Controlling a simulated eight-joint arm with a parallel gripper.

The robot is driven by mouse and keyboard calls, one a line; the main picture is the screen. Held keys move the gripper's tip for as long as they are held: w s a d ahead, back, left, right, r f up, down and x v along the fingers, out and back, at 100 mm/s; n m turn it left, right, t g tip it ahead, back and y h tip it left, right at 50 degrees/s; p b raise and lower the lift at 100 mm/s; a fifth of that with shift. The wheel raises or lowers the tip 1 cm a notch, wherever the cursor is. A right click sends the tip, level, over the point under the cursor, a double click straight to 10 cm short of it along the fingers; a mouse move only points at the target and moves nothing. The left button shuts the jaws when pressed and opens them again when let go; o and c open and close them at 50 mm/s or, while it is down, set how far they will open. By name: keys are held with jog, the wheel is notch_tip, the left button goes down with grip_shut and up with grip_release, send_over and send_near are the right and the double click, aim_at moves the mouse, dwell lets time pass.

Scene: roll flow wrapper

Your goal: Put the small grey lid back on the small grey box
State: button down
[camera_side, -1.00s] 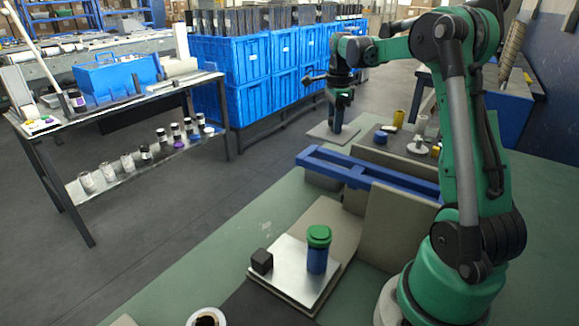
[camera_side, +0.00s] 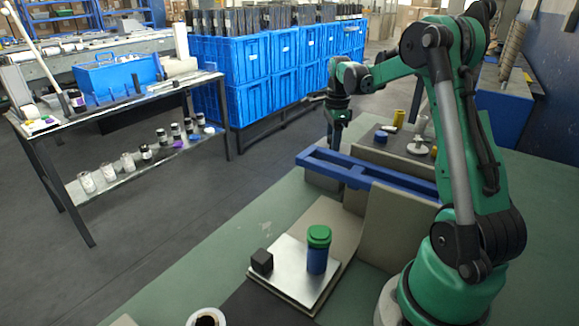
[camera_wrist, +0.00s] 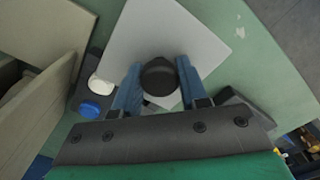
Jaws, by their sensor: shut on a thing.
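The small grey lid (camera_wrist: 185,32) is a flat, light-grey square plate with a dark round knob (camera_wrist: 160,75). My gripper (camera_wrist: 159,84) is shut on the knob, with a blue finger on each side in the wrist view. In the side view my gripper (camera_side: 335,142) is low, just behind the left end of a blue frame (camera_side: 365,172). I cannot make out the lid there; the frame seems to hide it. I cannot clearly pick out the small grey box in either view, nor tell whether the lid touches anything.
In the wrist view a white item (camera_wrist: 101,86) and a blue cap (camera_wrist: 90,111) lie left of the fingers. A green-lidded jar (camera_side: 318,252) and black cube (camera_side: 262,261) stand on a metal plate in front.

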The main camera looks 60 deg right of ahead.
jog(key=shift+f, duration=0.85)
dwell(1.0)
jog(key=shift+f, duration=0.45)
jog(key=shift+f, duration=0.1)
dwell(0.3)
grip_release()
jog(key=shift+r, duration=4)
jog(key=shift+a, duration=0.1)
